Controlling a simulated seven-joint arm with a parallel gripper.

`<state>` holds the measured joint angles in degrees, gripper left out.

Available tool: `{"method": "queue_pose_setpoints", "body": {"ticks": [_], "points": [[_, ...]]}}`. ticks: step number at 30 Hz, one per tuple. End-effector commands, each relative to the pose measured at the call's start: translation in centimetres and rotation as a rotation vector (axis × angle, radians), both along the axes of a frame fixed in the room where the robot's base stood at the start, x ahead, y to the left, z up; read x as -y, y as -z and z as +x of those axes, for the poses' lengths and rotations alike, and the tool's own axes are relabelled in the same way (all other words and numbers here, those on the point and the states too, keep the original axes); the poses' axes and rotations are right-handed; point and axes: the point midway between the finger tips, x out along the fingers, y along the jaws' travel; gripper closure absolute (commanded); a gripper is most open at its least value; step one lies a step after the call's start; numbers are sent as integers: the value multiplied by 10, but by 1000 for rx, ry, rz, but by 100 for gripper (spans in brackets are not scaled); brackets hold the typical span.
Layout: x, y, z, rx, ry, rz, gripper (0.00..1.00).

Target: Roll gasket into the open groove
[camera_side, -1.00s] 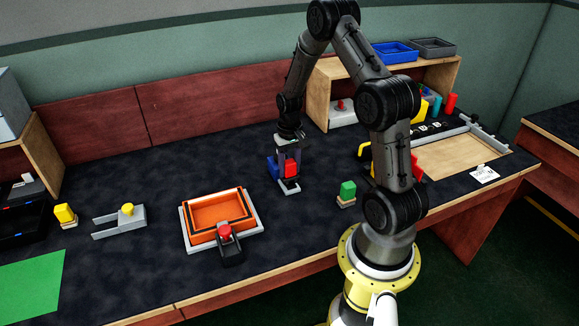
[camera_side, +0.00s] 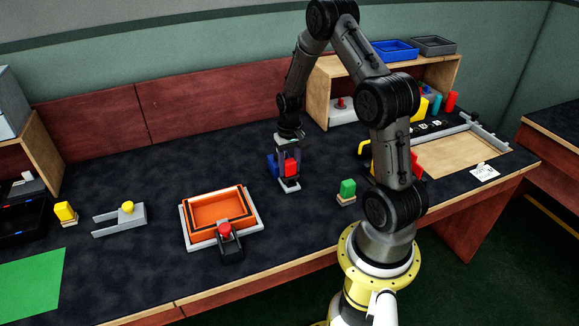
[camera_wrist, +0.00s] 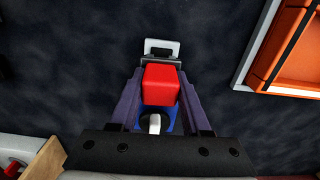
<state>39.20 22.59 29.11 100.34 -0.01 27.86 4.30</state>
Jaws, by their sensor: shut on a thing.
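My gripper (camera_side: 290,162) points down at mid-table, shut on a red block-shaped handle (camera_side: 291,167). In the wrist view my gripper (camera_wrist: 160,88) has the red handle (camera_wrist: 161,84) between its two fingers. A pale grey end piece (camera_wrist: 162,48) shows beyond the handle. A blue part (camera_side: 272,165) is beside and behind the handle; whether it is joined to it I cannot tell. The orange tray-like part (camera_side: 217,211) lies to the left on a pale plate, with a dark line along its rim. A black piece with a red knob (camera_side: 225,230) sits at its front edge.
A grey bracket with a yellow knob (camera_side: 127,208) and a yellow block (camera_side: 65,212) are at left. A wooden shelf (camera_side: 320,95) stands behind. Dark table is clear between my gripper and the orange part.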

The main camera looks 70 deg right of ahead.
Motion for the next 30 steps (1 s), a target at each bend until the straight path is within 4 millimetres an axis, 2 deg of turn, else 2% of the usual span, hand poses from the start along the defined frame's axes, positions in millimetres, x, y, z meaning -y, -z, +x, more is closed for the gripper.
{"method": "queue_pose_setpoints", "body": {"ticks": [16,30], "points": [[-1,0,-1,-4,0,3,97],[0,-35,0,0,0,0,97]]}}
